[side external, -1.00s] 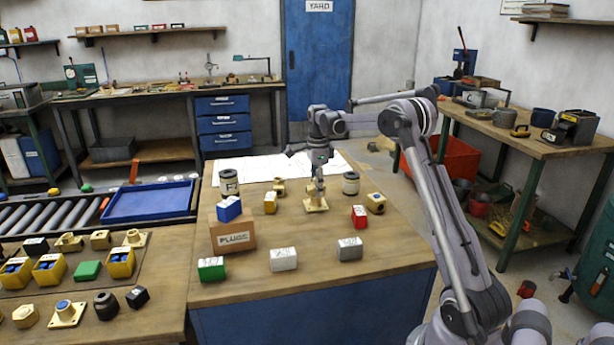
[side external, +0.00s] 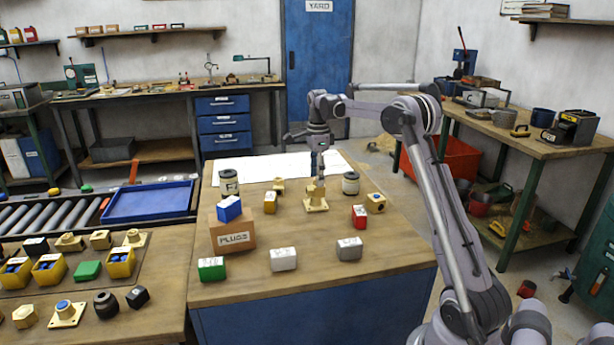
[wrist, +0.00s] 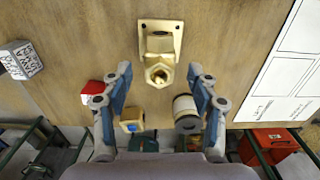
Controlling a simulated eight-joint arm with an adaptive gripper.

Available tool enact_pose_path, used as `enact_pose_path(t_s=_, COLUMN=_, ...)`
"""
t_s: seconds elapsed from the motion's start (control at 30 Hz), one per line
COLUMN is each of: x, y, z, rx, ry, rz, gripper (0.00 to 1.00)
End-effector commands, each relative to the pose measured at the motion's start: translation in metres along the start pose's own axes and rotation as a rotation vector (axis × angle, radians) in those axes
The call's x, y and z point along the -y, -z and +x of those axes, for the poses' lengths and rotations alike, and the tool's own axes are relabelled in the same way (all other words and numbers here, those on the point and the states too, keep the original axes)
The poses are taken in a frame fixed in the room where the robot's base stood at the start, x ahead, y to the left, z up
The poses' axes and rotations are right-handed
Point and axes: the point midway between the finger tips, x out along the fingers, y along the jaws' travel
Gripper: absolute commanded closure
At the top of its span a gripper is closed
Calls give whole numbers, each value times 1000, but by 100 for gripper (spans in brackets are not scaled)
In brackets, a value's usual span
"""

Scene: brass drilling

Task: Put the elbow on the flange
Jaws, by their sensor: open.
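The flange (side external: 316,206), a pale brass square plate, lies on the middle wooden table. The elbow (side external: 317,190) stands upright on it, the same pale brass colour. Whether the elbow is fully seated cannot be told. My gripper (side external: 318,170) is directly above the elbow, pointing down. In the wrist view my gripper (wrist: 160,72) has its fingers wide apart, one on each side of the elbow, with clear gaps.
A red block (side external: 359,216), a yellow fitting (side external: 375,202) and a pale canister (side external: 350,183) stand to the right of the flange. A yellow block (side external: 270,202) and the PLUGS box (side external: 232,237) are to the left. White paper (side external: 262,168) lies behind.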

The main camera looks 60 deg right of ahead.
Motion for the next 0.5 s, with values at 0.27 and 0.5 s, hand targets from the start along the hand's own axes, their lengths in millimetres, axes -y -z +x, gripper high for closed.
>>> enact_pose_path(t_s=0.27, x=0, y=0, z=-50, rx=0, ry=0, rz=0, gripper=40)
enact_pose_path(t_s=0.5, x=0, y=0, z=-74, rx=0, ry=0, rz=0, gripper=40)
